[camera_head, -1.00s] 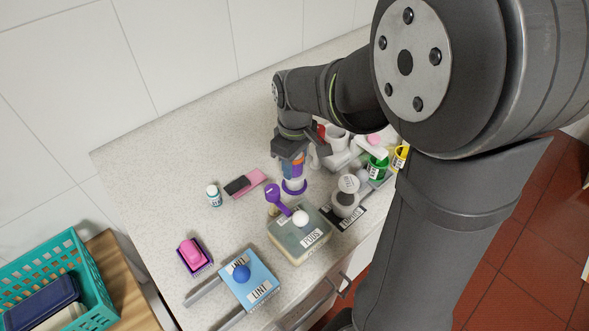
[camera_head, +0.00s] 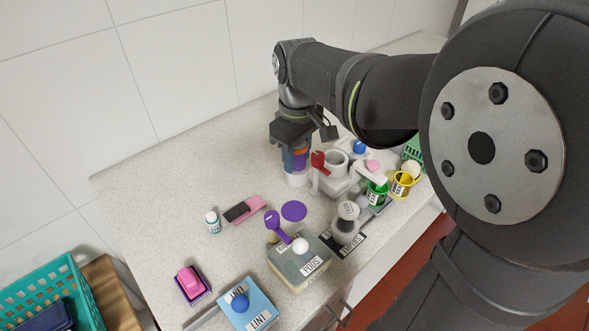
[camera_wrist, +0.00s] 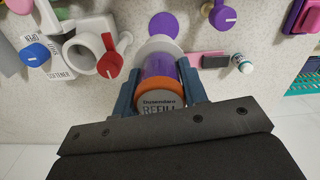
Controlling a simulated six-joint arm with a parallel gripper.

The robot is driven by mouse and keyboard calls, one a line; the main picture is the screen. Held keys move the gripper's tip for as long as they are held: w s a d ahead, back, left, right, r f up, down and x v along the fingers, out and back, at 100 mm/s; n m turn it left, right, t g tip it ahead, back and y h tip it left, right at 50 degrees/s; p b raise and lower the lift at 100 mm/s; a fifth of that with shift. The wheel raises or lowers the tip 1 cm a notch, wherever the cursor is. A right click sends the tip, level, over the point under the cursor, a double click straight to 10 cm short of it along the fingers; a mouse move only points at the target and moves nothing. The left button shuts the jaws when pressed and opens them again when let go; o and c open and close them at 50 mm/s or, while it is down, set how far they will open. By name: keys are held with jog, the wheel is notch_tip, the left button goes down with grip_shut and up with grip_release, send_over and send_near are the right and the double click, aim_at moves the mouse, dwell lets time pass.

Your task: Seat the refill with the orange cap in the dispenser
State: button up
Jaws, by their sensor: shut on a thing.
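My gripper (camera_head: 296,150) is shut on the refill (camera_head: 298,162). In the wrist view the refill (camera_wrist: 160,92) shows between the fingers, with its orange cap (camera_wrist: 160,86) toward the camera, a purple body and a pale wider far end. The refill is roughly upright; whether its lower end touches the counter I cannot tell. A white fixture with an open round cup (camera_head: 336,163) and a red lever (camera_head: 318,160), seemingly the dispenser, stands just right of the refill. In the wrist view its cup (camera_wrist: 88,48) and red knob (camera_wrist: 110,66) are left of the refill.
A flat purple disc (camera_head: 293,211) lies on the counter before the refill. The PODS box (camera_head: 298,262), a purple scoop (camera_head: 273,222), a pink-and-black block (camera_head: 246,209) and a small bottle (camera_head: 212,221) stand nearer. Green (camera_head: 376,197) and yellow (camera_head: 402,187) cups stand right.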

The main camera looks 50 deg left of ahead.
jog(key=w+r+m, duration=0.2)
jog(key=w+r, duration=0.2)
jog(key=w, duration=0.9)
jog(key=shift+w+a+f+n, duration=0.2)
jog(key=shift+f+n, duration=0.25)
jog(key=shift+f, duration=1.2)
jog(key=shift+w+a+f+n, duration=0.2)
jog(key=shift+f+n, duration=0.3)
jog(key=shift+f, duration=1.15)
jog(key=shift+w+a+f+n, duration=0.1)
jog(key=shift+w+f+n, duration=0.3)
jog(key=shift+f, duration=1.25)
jog(key=shift+s, duration=0.1)
jog(key=o, duration=1.1)
jog(key=shift+c, duration=0.2)
